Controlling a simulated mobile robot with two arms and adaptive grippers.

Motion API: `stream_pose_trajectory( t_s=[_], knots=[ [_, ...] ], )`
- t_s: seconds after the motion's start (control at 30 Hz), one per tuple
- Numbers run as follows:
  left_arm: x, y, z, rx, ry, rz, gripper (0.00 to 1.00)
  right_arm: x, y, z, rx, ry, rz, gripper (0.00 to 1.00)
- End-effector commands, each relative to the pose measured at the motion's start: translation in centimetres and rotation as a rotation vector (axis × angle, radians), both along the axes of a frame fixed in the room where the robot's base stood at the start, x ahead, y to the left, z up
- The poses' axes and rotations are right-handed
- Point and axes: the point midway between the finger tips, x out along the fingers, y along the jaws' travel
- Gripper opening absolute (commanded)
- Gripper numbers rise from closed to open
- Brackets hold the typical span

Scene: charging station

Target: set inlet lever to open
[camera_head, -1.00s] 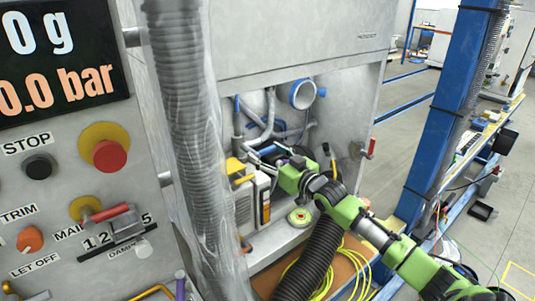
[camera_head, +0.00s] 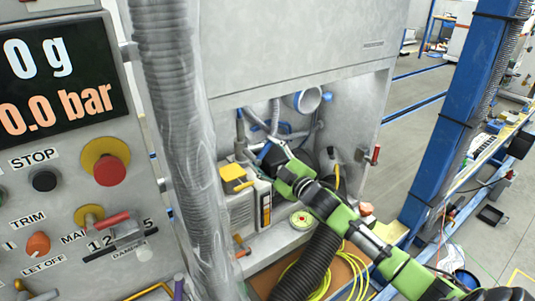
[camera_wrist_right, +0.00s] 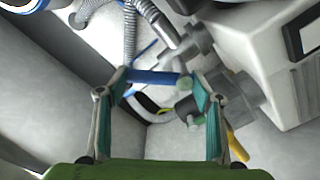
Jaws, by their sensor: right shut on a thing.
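My right gripper (camera_head: 264,155) reaches from the right into the recess of the grey cabinet, among pipes. In the right wrist view, its two teal-padded fingers (camera_wrist_right: 158,84) stand on either side of a blue bar, which I take to be the inlet lever (camera_wrist_right: 156,77). The bar spans the gap between the fingertips, and the gripper is shut on it. In the head view the gripper hides most of the lever, so its angle is hard to read. My left gripper is not in view.
A white unit with a yellow block (camera_head: 234,175) stands just left of the gripper. A blue-rimmed pipe end (camera_head: 308,100) is above it. A black corrugated hose (camera_head: 306,264) and yellow cable (camera_head: 330,275) lie below. A wrapped vertical hose (camera_head: 178,130) stands at left.

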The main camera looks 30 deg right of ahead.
Motion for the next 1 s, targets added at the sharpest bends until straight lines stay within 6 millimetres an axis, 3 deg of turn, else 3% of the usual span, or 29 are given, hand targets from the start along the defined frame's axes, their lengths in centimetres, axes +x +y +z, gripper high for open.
stream_pose_trajectory(
  t_s=[0.6,1.0],
  knots=[
    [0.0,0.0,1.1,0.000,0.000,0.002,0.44,-0.1,1.6,0.8,-0.560,-0.043,0.001,0.22],
    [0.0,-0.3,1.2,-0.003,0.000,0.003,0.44,-0.2,2.2,0.8,-0.761,-0.059,0.002,0.22]
  ],
)
